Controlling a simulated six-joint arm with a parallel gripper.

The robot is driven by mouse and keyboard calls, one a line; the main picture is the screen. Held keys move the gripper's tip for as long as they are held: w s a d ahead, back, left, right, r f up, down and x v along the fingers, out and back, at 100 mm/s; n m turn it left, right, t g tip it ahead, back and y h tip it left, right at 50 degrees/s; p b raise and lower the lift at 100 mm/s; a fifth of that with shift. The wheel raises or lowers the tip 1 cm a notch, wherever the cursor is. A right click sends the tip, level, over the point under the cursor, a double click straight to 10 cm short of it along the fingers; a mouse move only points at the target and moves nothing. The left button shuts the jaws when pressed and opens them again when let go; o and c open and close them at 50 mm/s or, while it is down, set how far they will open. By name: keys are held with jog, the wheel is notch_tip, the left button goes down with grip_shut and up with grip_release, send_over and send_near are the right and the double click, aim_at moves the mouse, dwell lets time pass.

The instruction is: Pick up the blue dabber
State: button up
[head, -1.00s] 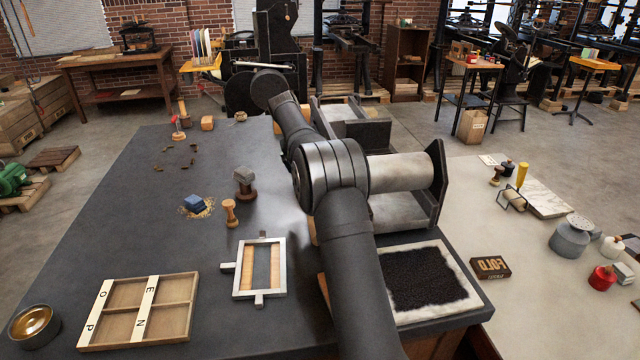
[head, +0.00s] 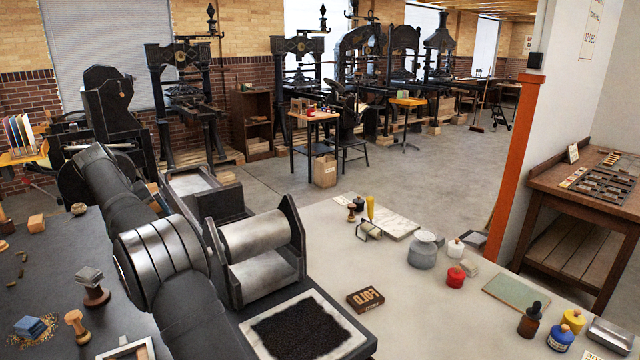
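In the head view, a small blue rounded thing with a pale knob (head: 560,338), which looks like the blue dabber, stands on the pale table at the lower right, near the picture's bottom edge. It is small, so its exact shape is hard to tell. My arm crosses the left side of the view, over the dark table and far from the blue thing. My gripper does not show.
A metal tin (head: 610,337) lies right of the blue thing. A green sheet (head: 516,292), a red pot (head: 456,277) and a grey can (head: 422,250) stand further left. A press with a roller (head: 254,235) and an ink slab (head: 300,330) stand nearer my arm.

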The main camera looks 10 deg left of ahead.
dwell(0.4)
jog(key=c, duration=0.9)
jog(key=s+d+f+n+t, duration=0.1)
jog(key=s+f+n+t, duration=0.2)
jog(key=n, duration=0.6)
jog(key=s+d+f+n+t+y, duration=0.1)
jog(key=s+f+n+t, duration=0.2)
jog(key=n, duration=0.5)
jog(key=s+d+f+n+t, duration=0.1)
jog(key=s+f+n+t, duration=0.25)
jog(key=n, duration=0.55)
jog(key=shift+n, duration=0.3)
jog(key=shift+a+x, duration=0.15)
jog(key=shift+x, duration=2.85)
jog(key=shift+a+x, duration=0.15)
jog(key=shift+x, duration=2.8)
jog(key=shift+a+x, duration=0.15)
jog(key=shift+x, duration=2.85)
